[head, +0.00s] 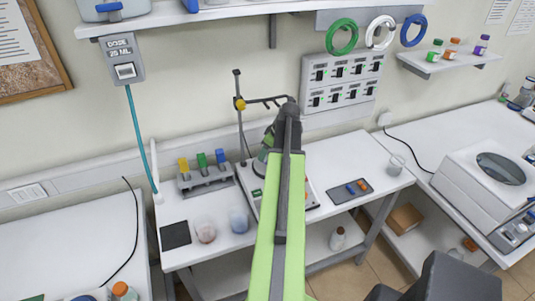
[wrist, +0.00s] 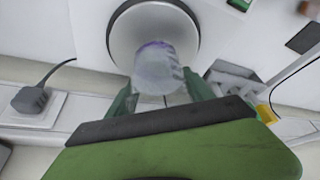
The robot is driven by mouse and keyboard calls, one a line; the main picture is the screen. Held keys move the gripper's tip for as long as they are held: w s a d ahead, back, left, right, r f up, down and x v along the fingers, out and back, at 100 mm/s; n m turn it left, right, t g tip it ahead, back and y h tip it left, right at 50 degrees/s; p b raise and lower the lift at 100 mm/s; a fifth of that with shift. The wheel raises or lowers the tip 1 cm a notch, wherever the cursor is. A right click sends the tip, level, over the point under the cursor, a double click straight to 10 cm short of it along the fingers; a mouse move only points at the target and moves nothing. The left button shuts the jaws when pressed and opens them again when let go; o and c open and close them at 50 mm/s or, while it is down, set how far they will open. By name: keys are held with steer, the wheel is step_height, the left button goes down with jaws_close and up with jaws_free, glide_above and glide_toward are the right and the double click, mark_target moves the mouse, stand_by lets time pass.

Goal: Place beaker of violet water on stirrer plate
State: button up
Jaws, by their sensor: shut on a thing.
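The beaker of violet water (wrist: 158,72) is between the two green fingers of my gripper (wrist: 160,95), which is shut on it. The violet shows near its far rim. The round stirrer plate (wrist: 122,42) lies behind the beaker in the wrist view, and the beaker overlaps part of its disc. I cannot tell whether the beaker touches the plate. In the head view my gripper (head: 268,143) is over the stirrer (head: 246,182), beside its stand. My green arm covers much of the stirrer there, and the held beaker is mostly hidden.
A stand (head: 239,125) with a side rod rises close behind my gripper. A rack with coloured tops (head: 206,179) is left of the stirrer. A reddish beaker (head: 204,231) and a bluish beaker (head: 239,221) stand in front. A clear beaker (head: 396,164) is at the right.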

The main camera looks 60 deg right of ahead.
steer(key=shift+s+f, duration=0.1)
steer(key=shift+f, duration=0.2)
steer(key=shift+f, duration=0.2)
steer(key=o, duration=1.6)
steer(key=shift+r, duration=0.1)
steer(key=shift+o, duration=0.2)
steer(key=shift+r, duration=0.1)
steer(key=shift+r, duration=0.3)
steer(key=p+v, duration=0.7)
steer(key=shift+s, duration=0.1)
steer(key=shift+a, duration=0.1)
